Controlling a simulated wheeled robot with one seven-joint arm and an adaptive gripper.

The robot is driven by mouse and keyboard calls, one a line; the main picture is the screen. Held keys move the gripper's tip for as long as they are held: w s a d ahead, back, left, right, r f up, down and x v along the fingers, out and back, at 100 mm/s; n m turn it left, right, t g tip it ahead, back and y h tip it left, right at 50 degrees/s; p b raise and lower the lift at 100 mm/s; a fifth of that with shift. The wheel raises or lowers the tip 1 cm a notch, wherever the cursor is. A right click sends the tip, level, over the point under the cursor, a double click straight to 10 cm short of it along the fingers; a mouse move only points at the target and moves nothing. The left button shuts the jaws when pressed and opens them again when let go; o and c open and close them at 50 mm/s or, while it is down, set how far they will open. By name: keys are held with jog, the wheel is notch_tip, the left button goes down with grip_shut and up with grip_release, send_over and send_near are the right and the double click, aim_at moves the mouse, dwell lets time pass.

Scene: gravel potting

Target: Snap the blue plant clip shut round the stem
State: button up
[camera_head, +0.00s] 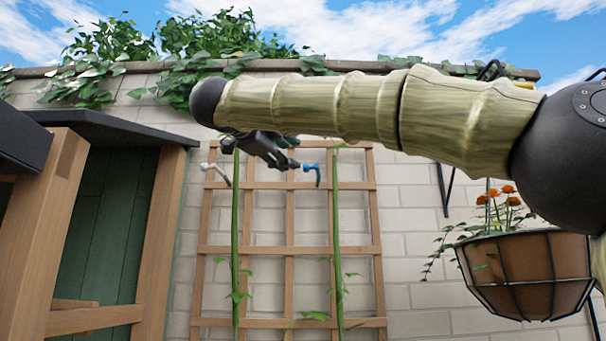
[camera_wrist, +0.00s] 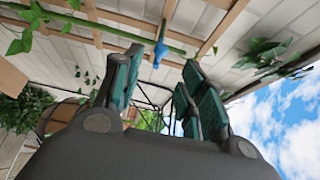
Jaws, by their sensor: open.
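The blue plant clip (camera_head: 312,170) is at the right-hand green stem (camera_head: 336,230), in front of the trellis. Its bent arm points down, and it looks open. In the wrist view the blue clip (camera_wrist: 160,52) is beyond my fingertips, at a green stem (camera_wrist: 110,30) that runs across the top. My gripper (camera_head: 290,160) is open and empty, just left of the blue clip and apart from it. In the wrist view the two teal-padded fingers (camera_wrist: 160,75) stand apart with the clip between them in the picture. A white-grey clip (camera_head: 215,172) is at the left-hand stem (camera_head: 235,240).
A wooden trellis (camera_head: 290,250) stands against the white brick wall (camera_head: 420,250). A hanging basket (camera_head: 525,275) with orange flowers is at right. A wooden frame (camera_head: 160,215) with a dark top is at left. Ivy (camera_head: 190,45) grows over the wall top.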

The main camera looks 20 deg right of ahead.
aim_at(304, 165)
jog(key=p+x, duration=0.3)
jog(key=x, duration=0.6)
jog(key=shift+w+a, duration=0.1)
jog(key=shift+a, duration=0.1)
jog(key=shift+p+x, duration=0.45)
jog(key=shift+x, duration=0.4)
grip_shut()
